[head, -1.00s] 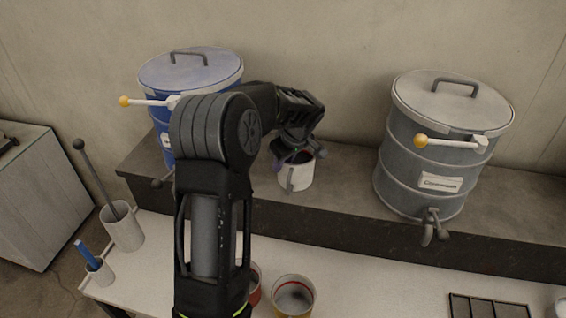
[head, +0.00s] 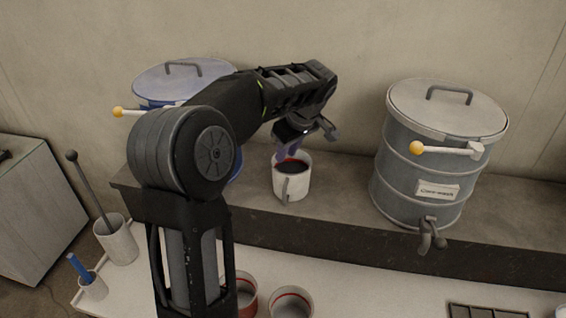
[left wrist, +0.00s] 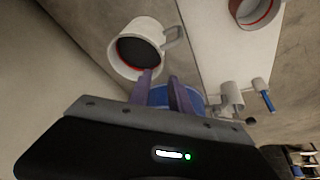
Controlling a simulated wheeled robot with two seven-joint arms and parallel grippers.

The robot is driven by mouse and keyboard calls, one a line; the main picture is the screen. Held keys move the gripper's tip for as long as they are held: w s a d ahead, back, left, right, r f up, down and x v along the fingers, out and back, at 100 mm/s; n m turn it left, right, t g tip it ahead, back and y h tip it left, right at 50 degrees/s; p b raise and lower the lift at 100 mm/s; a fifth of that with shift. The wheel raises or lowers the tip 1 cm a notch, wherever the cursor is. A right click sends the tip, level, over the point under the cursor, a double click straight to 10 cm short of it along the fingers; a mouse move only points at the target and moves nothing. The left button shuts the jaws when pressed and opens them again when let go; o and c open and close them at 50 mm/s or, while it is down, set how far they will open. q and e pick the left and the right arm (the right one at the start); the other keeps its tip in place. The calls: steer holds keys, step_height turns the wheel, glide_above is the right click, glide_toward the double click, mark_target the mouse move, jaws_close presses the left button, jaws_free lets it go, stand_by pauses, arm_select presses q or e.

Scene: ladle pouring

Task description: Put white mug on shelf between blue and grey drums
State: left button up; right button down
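The white mug (head: 290,186) stands upright on the raised shelf (head: 335,205) between the blue drum (head: 185,78) and the grey drum (head: 425,165). It holds dark liquid and its handle faces the front. My left gripper (head: 309,140) is above and just behind the mug, its fingers spread with nothing between them. In the left wrist view the mug (left wrist: 148,33) lies beyond the open fingers (left wrist: 162,77); one fingertip overlaps its rim, and contact cannot be told. The blue drum is partly hidden by my left arm. My right gripper is out of view.
Red-rimmed cups (head: 291,303) stand on the white table below the shelf. A tall white holder with a rod (head: 116,240) and a small cup with a blue-handled tool (head: 92,285) are at left. The shelf between mug and grey drum is clear.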

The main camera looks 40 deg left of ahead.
arm_select(q)
steer(key=shift+d+r, duration=0.15)
steer(key=shift+r, duration=0.35)
stand_by(1.6)
